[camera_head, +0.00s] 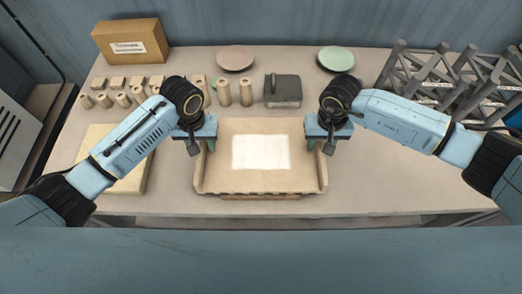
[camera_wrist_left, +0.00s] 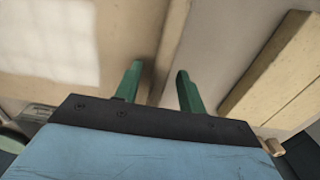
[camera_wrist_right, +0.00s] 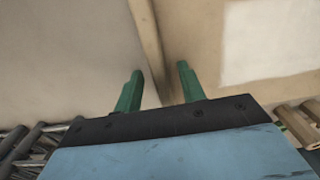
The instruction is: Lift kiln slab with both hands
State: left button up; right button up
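The kiln slab (camera_head: 260,181) is a beige tray-like board with raised side edges and a pale rectangle in its middle. It lies on the table in the middle of the head view. My left gripper (camera_head: 206,147) is over its left edge; in the left wrist view the open green fingers (camera_wrist_left: 158,88) are on either side of the rim. My right gripper (camera_head: 323,147) is over its right edge; in the right wrist view its open fingers (camera_wrist_right: 160,88) straddle the rim (camera_wrist_right: 150,45). Whether the fingers touch the slab is unclear.
A cardboard box (camera_head: 131,42) and several wooden cylinders (camera_head: 123,99) stand at the back left. A pink plate (camera_head: 235,58), a green plate (camera_head: 336,59) and a grey block (camera_head: 283,90) are behind the slab. Grey racks (camera_head: 440,80) stand at right. A pale board (camera_head: 134,180) lies left.

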pick_arm(q)
jog(key=shift+f, duration=0.4)
pick_arm(e)
jog(key=shift+f, duration=0.4)
pick_arm(q)
grip_shut()
pick_arm(e)
grip_shut()
pick_arm(q)
jog(key=shift+w+r, duration=0.1)
pick_arm(e)
jog(key=shift+w+r, duration=0.1)
dwell(0.4)
